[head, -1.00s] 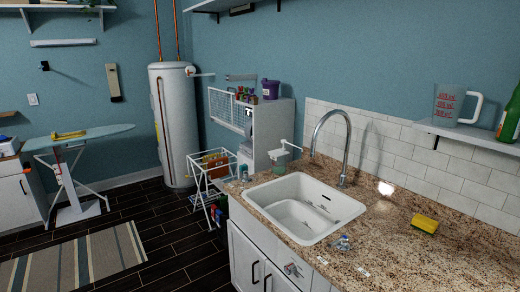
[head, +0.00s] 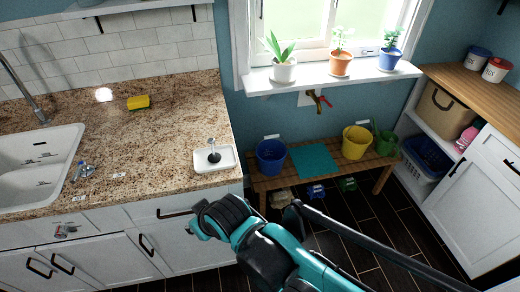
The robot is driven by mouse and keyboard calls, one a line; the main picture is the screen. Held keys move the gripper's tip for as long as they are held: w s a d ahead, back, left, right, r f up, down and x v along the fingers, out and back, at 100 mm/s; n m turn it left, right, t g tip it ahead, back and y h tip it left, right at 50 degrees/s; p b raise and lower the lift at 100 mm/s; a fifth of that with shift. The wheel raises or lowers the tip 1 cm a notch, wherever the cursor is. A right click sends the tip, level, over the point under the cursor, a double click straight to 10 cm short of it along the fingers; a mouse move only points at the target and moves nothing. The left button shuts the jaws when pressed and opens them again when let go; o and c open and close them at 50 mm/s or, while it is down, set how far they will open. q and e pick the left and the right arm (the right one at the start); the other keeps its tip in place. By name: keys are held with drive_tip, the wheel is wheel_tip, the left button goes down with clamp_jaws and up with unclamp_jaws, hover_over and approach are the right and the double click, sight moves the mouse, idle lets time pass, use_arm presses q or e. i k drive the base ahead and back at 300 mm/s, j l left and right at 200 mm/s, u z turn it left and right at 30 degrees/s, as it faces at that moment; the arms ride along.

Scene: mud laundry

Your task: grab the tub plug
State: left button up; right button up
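A small dark plug with a pale upright stem (head: 213,155) stands in a white dish (head: 230,164) at the right front corner of the granite counter. It looks like the tub plug. My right arm comes in from the lower right, and its gripper (head: 195,222) is in front of the cabinet drawer, below and nearer than the dish. It is apart from the plug, and its fingers are too small and dark to read. My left gripper is not in view.
The white sink (head: 66,138) is at the left, with a small bluish item (head: 84,170) beside it. A yellow sponge (head: 138,102) lies on the counter (head: 165,130). A wooden bench (head: 265,184) with blue and yellow buckets stands right of the counter. Counter around the dish is clear.

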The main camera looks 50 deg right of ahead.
sight(213, 158)
drive_tip(key=z, duration=1.15)
